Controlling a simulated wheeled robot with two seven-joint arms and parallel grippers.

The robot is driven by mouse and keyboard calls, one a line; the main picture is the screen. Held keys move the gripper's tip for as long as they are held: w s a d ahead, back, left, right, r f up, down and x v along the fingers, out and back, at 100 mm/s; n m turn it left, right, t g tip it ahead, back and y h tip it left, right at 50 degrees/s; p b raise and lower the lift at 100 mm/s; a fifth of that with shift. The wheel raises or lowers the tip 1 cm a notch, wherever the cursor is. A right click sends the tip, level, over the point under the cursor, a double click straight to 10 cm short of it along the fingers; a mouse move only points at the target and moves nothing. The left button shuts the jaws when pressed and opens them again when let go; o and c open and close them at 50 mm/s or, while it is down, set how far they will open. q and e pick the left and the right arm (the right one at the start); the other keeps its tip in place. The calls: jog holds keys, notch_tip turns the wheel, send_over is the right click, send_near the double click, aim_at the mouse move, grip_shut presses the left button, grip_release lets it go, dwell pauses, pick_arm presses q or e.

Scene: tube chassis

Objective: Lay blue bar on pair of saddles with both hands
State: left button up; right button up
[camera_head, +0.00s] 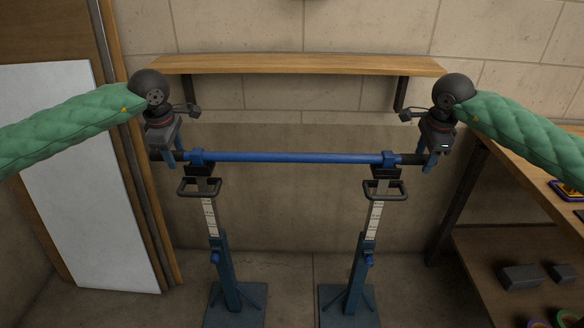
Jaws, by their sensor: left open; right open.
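The blue bar (290,157) lies level across the two stands, with a black end section on each side. My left gripper (172,160) is open at the bar's left black end, fingers pointing down. My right gripper (431,161) is open at the bar's right black end, fingers pointing down. Whether the fingers touch the bar cannot be told.
A wooden shelf (300,65) is on the wall behind the bar. A white panel (80,180) leans at the left. A wooden workbench (530,165) with small items is at the right. The floor between the stands is clear.

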pick_arm(q)
notch_tip(320, 180, up, 12)
jog(key=s, duration=0.2)
jog(key=shift+s+f, duration=0.15)
jog(key=shift+f, duration=0.05)
pick_arm(e)
notch_tip(320, 180, up, 12)
jog(key=s, duration=0.2)
jog(key=shift+s, duration=0.2)
pick_arm(q)
jog(key=shift+f, duration=0.1)
pick_arm(e)
jog(key=shift+f, duration=0.2)
